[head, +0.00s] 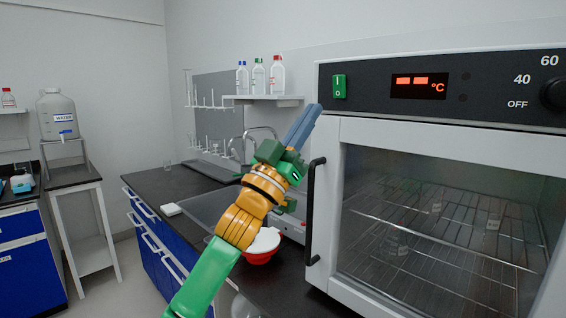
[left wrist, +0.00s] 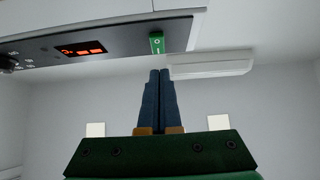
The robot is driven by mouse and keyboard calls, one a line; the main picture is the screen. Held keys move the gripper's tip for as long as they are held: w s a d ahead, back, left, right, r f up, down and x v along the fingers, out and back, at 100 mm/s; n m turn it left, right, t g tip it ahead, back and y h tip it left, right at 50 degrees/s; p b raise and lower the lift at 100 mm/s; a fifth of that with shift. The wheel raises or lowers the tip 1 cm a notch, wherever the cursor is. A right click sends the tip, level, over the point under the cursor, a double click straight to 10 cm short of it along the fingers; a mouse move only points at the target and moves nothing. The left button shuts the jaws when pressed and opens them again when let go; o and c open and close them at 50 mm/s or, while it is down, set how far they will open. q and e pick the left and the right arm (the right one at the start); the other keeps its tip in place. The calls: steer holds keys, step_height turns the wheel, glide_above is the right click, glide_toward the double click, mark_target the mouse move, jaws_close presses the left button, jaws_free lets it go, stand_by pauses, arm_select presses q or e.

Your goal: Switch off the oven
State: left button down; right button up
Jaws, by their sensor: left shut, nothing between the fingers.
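The oven (head: 330,135) stands at the right in the head view, with its glass door shut. Its green power switch (head: 339,86) sits at the left of the dark control panel and also shows in the left wrist view (left wrist: 157,43). The display (head: 419,86) is lit orange-red with a °C sign. My left gripper (head: 308,112) is shut and empty, its blue fingers pointing up, just left of the oven's panel and the switch. In the left wrist view the fingertips (left wrist: 160,73) appear just below the switch; I cannot tell whether they touch it. My right gripper is not in view.
A black dial (head: 553,94) is at the panel's right edge. The oven's black door handle (head: 312,210) stands out beside my left arm. A shelf with bottles (head: 262,98) hangs behind.

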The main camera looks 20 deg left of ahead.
arm_select(q)
step_height(320, 180, down, 8)
steer(key=s+a+b, duration=0.1)
steer(key=s+b, duration=0.1)
steer(key=b, duration=0.2)
steer(key=shift+s+r, duration=0.15)
steer(key=shift+s, duration=0.2)
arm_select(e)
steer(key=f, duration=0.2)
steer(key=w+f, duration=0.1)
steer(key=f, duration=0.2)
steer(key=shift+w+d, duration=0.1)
arm_select(q)
steer(key=shift+a, duration=0.1)
steer(key=shift+s, duration=0.1)
